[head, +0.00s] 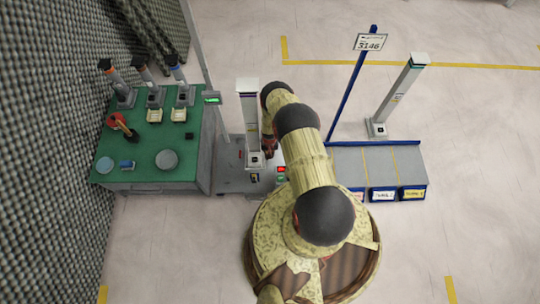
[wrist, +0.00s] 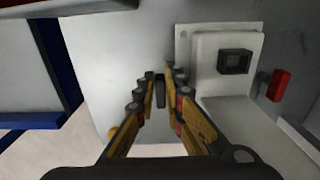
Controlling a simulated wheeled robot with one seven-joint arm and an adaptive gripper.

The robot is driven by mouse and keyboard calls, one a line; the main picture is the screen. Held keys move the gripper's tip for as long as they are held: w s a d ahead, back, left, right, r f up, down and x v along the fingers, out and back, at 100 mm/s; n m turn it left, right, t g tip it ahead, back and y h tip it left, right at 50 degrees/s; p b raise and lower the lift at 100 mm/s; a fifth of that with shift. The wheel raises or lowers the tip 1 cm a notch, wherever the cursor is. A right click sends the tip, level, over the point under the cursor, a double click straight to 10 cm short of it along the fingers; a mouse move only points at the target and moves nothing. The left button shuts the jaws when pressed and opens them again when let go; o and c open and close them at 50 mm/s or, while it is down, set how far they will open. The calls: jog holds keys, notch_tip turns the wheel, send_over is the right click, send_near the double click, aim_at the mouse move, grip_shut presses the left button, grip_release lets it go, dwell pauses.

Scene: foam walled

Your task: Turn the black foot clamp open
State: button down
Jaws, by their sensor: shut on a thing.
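The black foot clamp (wrist: 160,92) shows in the wrist view as a narrow dark bar standing between my fingertips, over a grey base plate (wrist: 105,60). My gripper (wrist: 158,86) is shut on it, with a finger on each side. In the head view my gripper (head: 268,147) is low beside the white post (head: 248,115), partly hidden by my arm. The clamp itself cannot be made out there. The wrist view also shows the white foot of the post (wrist: 205,65) just right of the fingers, with a black square part (wrist: 235,61) on it.
A red handle (wrist: 280,84) is right of the post foot. In the head view a green-topped bench (head: 140,150) with several devices stands left. A grey rack (head: 375,165) with labelled bins and a blue pole (head: 352,80) stand right. Floor behind is open.

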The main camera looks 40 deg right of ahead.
dwell(0.3)
jog(key=c, duration=2)
grip_release()
jog(key=shift+o, duration=0.6)
notch_tip(320, 180, up, 12)
